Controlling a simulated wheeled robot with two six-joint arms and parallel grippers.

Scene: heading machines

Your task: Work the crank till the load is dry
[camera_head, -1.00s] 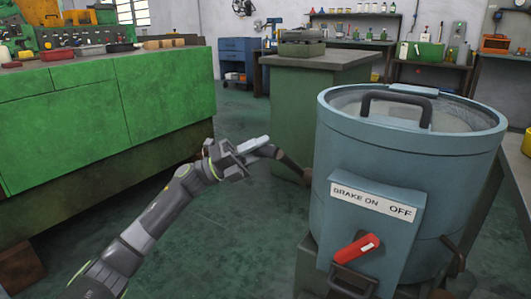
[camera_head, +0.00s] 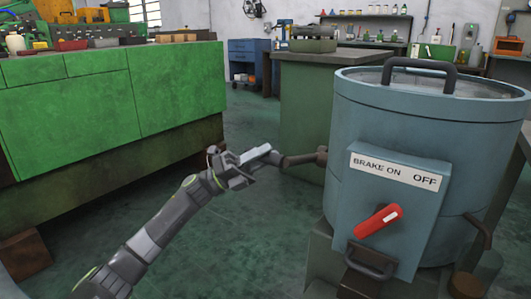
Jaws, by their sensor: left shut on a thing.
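A blue-grey drum machine (camera_head: 432,125) stands at the right, with a dark handle (camera_head: 420,68) arched over its top. Its crank (camera_head: 303,159) sticks out from the left side, and its arm lies nearly level. My left gripper (camera_head: 257,156) is shut on the crank's outer end, beside the drum and over the floor. A red brake lever (camera_head: 378,221) on the front box tilts up to the right, below the label (camera_head: 393,171) reading "BRAKE ON" and "OFF". The load inside the drum cannot be made out. My right gripper is not in view.
A long green cabinet (camera_head: 105,105) runs along the left. A grey-green cabinet (camera_head: 305,110) stands close behind the crank. A dark pull handle (camera_head: 370,262) juts out below the brake lever. Green floor (camera_head: 245,220) lies open between the cabinet and the drum.

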